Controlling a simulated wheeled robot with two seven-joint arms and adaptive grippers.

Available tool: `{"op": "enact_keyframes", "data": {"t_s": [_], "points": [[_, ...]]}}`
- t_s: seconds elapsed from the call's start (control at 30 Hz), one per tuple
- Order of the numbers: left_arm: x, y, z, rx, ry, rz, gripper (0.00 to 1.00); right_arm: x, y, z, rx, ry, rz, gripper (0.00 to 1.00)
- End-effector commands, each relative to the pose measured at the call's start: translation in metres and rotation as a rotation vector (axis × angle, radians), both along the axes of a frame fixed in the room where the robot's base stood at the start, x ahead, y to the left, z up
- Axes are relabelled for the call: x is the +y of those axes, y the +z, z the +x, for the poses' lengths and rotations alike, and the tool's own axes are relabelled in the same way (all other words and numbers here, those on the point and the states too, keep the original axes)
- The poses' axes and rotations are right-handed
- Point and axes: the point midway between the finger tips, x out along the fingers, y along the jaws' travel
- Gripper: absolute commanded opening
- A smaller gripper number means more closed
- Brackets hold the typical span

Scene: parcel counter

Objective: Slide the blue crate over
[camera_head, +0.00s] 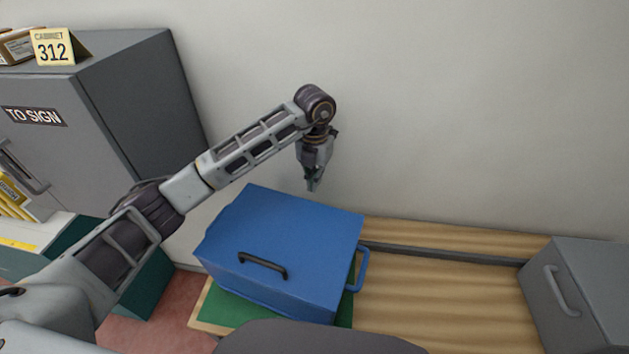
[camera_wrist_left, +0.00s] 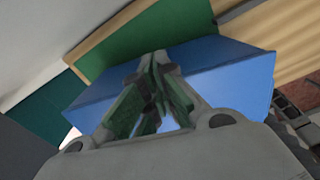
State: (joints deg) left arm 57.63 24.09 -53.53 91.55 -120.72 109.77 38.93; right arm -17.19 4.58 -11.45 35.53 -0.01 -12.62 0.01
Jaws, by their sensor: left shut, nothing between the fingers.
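The blue crate (camera_head: 290,240) sits in the middle of the head view, on a green panel (camera_head: 228,309) with a pale wooden edge. It has a dark handle on its near face and a blue handle at its right end. My left gripper (camera_head: 314,184) is shut and empty, pointing down at the crate's far side near the wall. In the left wrist view the closed fingers (camera_wrist_left: 158,65) show in front of the crate (camera_wrist_left: 240,78); I cannot tell whether they touch it. My right gripper is not in view.
A grey cabinet (camera_head: 135,100) marked "TO SIGN" stands at left, with a yellow 312 sign (camera_head: 54,47) on top. Right of the crate, the ribbed wooden counter (camera_head: 440,295) is clear, with a dark rail (camera_head: 440,253) along its back. A grey box (camera_head: 580,290) with a handle stands far right.

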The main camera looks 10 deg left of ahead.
Motion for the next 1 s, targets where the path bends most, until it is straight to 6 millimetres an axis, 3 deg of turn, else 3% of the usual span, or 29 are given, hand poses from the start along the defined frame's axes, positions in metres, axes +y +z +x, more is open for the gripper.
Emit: {"op": "enact_keyframes", "data": {"t_s": [0.63, 1.0], "points": [[0.0, -0.074, -0.001, 0.004, 0.0, 0.001, 0.0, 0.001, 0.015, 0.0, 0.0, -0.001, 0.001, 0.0], [0.0, -0.088, -0.001, 0.001, -0.001, 0.001, 0.0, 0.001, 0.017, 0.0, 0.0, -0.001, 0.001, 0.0]]}}
